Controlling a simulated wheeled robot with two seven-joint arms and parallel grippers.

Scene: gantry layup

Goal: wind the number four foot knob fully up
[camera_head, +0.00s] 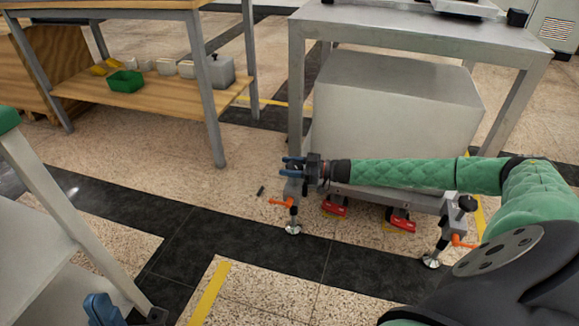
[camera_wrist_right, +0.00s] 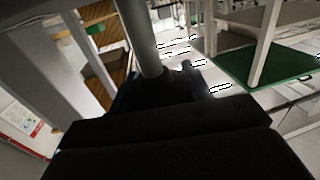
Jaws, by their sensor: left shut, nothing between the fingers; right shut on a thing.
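My right gripper (camera_head: 292,166) reaches in from the right and is shut at the top of the left levelling foot. The foot knob there is mostly hidden by the blue fingers. Below it the foot's post ends in a round silver pad (camera_head: 293,229) at the floor, with an orange lever (camera_head: 282,202) on the side. Another foot at the right has a black knob (camera_head: 467,203) on top and a pad (camera_head: 431,262). No number is readable on either. In the right wrist view the dark gripper body fills the lower part. My left gripper (camera_head: 106,309) is shut and empty at the lower left.
Red casters (camera_head: 334,206) sit under the grey frame between the feet. A grey table (camera_head: 420,40) with a large pale box (camera_head: 390,105) stands behind. A wooden bench (camera_head: 150,95) holds a green bin (camera_head: 125,82). A pale slanted post (camera_head: 50,190) stands at the left.

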